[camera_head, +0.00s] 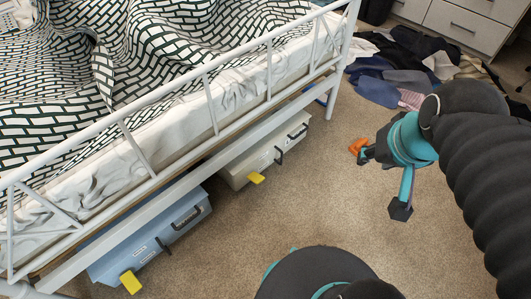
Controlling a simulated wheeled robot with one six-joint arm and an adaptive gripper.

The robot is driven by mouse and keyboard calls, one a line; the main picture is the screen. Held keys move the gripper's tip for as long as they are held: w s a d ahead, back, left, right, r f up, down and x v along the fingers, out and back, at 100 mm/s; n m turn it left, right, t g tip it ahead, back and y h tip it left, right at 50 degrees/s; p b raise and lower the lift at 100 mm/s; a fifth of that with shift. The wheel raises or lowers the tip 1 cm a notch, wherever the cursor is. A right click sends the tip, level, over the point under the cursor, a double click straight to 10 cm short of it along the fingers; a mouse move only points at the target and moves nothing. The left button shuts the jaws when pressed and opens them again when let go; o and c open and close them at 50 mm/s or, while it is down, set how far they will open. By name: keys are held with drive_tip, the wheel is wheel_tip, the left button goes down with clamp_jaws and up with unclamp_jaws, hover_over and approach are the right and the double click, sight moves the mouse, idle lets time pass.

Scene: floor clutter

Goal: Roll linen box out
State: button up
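Two storage boxes stand on the carpet under the white metal bed. A light blue box (165,231) is at the lower left, with a dark handle, small labels and a yellow tab (130,282) at its near side. A beige box (266,158) is farther back, with a dark latch and a yellow tab (257,178). The label writing is too small to read, so I cannot tell which is the linen box. My gripper (364,154) is at the right, above the carpet and apart from both boxes.
The bed's white rail (180,187) runs above the boxes; their rear parts are hidden beneath it. A heap of clothes (405,65) lies at the back right before a white drawer unit (468,22). The carpet (265,215) in front of the boxes is clear.

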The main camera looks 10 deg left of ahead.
drive_tip(key=w+a+f+m+g+y+b, duration=0.25)
drive_tip(key=w+a+f+m+y, duration=0.3)
drive_tip(key=w+f, duration=0.55)
drive_tip(key=w+a+f+m+g+y+b, duration=0.1)
drive_tip(key=w+a+f+m+g+y, duration=0.4)
drive_tip(key=w+f, duration=0.6)
drive_tip(key=w+f+m+t+y+b, duration=0.1)
drive_tip(key=w+f+m+t+y, duration=0.15)
drive_tip(key=f, duration=0.45)
drive_tip(key=w+f+m+t+y+b, duration=0.1)
drive_tip(key=w+f+m+t+y, duration=0.2)
drive_tip(key=f, duration=0.4)
drive_tip(key=m+t+b, duration=0.2)
drive_tip(key=m+t, duration=0.3)
drive_tip(key=m, duration=0.2)
hover_over(281, 164)
drive_tip(key=shift+h, duration=0.3)
drive_tip(key=f, duration=1.7)
drive_tip(key=shift+w, duration=0.25)
clamp_jaws()
